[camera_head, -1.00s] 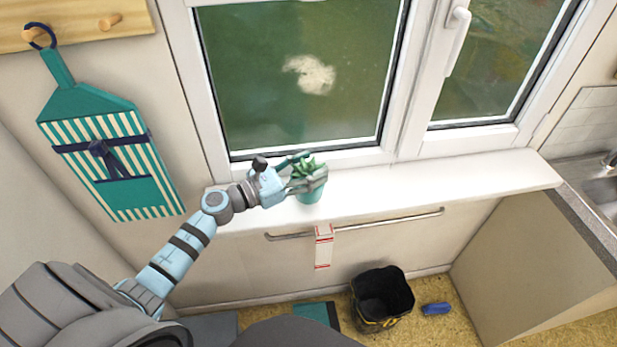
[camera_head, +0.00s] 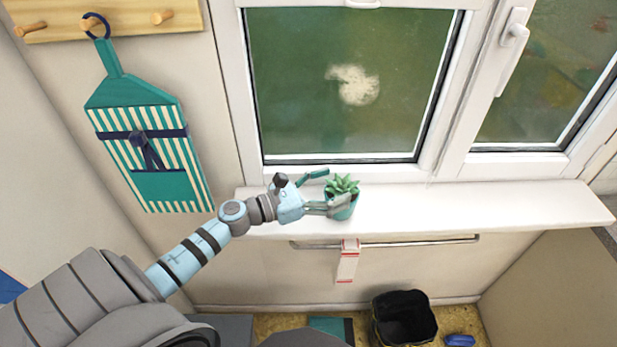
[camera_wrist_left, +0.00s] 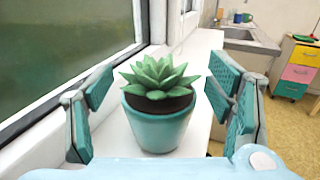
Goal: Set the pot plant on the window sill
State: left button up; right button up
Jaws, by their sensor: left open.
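The pot plant is a green succulent in a teal pot (camera_head: 344,208). It stands upright on the white window sill (camera_head: 450,208), near the sill's left part. In the left wrist view the pot (camera_wrist_left: 158,130) sits on the sill between the fingers, with a gap visible on both sides. My left gripper (camera_head: 335,190) is open around the pot at the sill, coming from the left. It also shows in the left wrist view (camera_wrist_left: 160,110), its teal finger pads apart. The lower front of the pot is partly hidden by a finger in the head view. My right gripper is not in view.
The window (camera_head: 350,85) rises behind the sill. A rail (camera_head: 420,241) with a red-and-white cloth (camera_head: 348,262) runs below it. A black bucket (camera_head: 403,318) and a blue object (camera_head: 460,340) are on the floor. The sill is clear to the right of the pot.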

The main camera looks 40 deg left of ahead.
pick_arm(q)
jog(key=v, duration=0.3)
jog(key=b+v, duration=0.1)
jog(key=v, duration=0.2)
jog(key=shift+s+f+b, duration=0.15)
jog(key=shift+f+b, duration=0.05)
jog(key=shift+b, duration=0.1)
jog(key=p+v, duration=0.1)
jog(key=v, duration=0.1)
jog(key=shift+s+a+r+p, duration=0.2)
jog(key=shift+s+p, duration=0.05)
jog(key=shift+p, duration=0.15)
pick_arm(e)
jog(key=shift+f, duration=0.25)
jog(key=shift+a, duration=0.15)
